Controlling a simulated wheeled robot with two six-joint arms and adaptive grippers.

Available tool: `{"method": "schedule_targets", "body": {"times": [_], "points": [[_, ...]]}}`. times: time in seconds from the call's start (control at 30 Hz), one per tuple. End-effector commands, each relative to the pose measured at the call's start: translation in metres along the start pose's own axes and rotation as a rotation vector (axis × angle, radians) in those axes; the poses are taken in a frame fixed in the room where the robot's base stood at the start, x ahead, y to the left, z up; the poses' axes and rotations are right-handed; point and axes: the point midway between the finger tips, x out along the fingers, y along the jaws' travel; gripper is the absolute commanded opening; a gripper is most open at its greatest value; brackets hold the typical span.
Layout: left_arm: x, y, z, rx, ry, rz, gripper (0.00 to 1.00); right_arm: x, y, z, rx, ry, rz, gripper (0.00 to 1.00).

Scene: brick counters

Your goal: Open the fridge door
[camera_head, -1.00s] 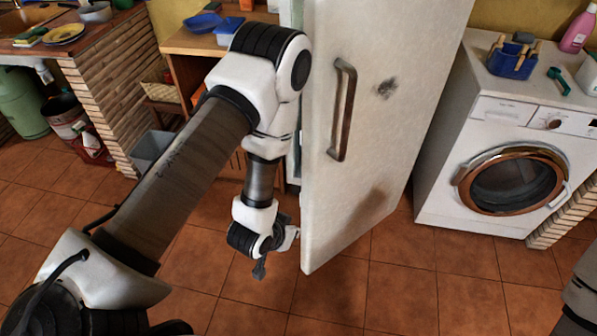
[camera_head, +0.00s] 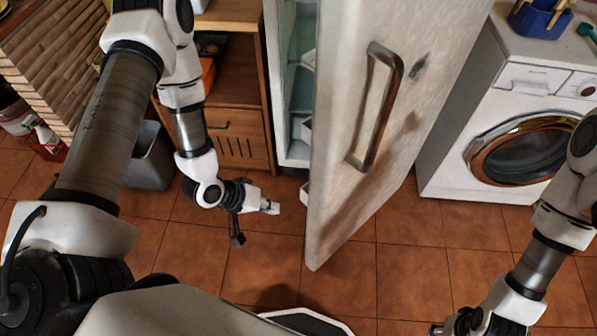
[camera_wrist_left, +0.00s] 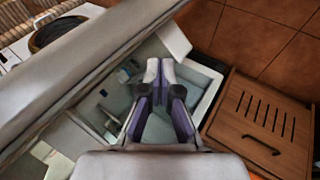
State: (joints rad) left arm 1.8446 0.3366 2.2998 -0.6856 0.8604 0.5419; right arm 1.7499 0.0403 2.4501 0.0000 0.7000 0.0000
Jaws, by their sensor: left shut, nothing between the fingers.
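The white fridge door (camera_head: 345,150) stands open, its free edge toward me. Its curved metal handle (camera_head: 375,105) is on the outer face, right of that edge. The fridge interior (camera_head: 298,75) shows to the left of the door, with pale shelves. My left gripper (camera_head: 271,207) is shut and empty, low on the inner side of the door and apart from it. In the left wrist view, its fingers (camera_wrist_left: 163,75) are together above the fridge interior (camera_wrist_left: 150,125), and the door (camera_wrist_left: 95,60) crosses the upper left. My right gripper (camera_head: 436,330) is at the bottom edge, its fingers unclear.
A wooden cabinet (camera_head: 240,130) stands left of the fridge, with a grey bin (camera_head: 150,160) beside it. A washing machine (camera_head: 460,150) stands right of the door. The tiled floor (camera_head: 345,285) in front is clear.

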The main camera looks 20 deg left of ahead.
Motion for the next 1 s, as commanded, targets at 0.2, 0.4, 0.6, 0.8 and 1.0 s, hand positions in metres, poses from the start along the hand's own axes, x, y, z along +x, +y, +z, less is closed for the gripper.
{"method": "schedule_targets", "body": {"times": [0.2,0.4,0.6,0.8,1.0], "points": [[0.008,0.014,-0.045,-0.104,0.086,0.284,0.0,0.034,0.0,0.0,0.0,0.0,0.0,0.4],[-0.015,0.018,-0.081,-0.192,0.08,0.664,0.0,0.075,0.001,0.0,0.0,0.0,0.0,0.4],[-0.057,0.0,-0.076,-0.205,-0.08,0.936,0.0,0.104,0.001,0.0,0.0,0.0,0.0,0.4],[-0.062,0.003,-0.069,-0.202,-0.137,0.968,0.0,0.107,0.001,0.0,0.0,0.001,0.0,0.4],[-0.041,0.03,-0.067,-0.199,-0.141,0.966,0.0,0.124,0.001,0.0,0.0,0.0,0.0,0.4]]}}
